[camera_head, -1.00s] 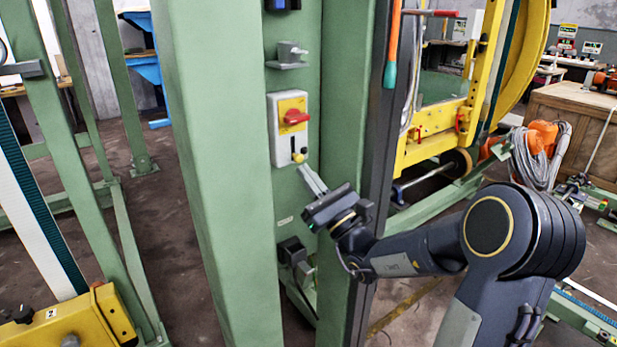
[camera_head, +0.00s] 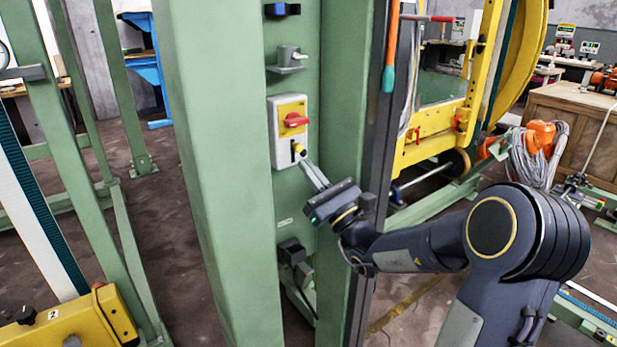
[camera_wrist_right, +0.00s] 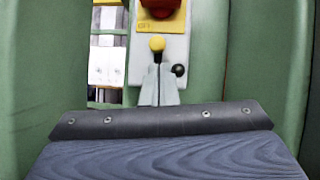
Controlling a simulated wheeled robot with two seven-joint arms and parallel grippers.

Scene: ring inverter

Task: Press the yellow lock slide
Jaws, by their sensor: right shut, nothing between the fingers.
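The yellow lock slide (camera_head: 299,148) is a small yellow knob low on a grey switch box (camera_head: 277,148) fixed to a green post. Above it, a red rotary handle (camera_head: 296,119) sits on a yellow plate. My right gripper (camera_head: 306,163) is shut and empty, its fingertips just below the knob, at or very near it; contact is hard to tell. In the right wrist view the yellow knob (camera_wrist_right: 157,44) stands right above the shut fingertips (camera_wrist_right: 159,70). A small black knob (camera_wrist_right: 178,70) is right of them. My left gripper is not in view.
The green post (camera_head: 215,180) rises close at the left of the box. A grey bracket (camera_head: 288,60) is above and dark fittings (camera_head: 293,252) are below. An orange-and-teal handle (camera_head: 391,60) hangs at the right. A yellow frame stands behind my right arm.

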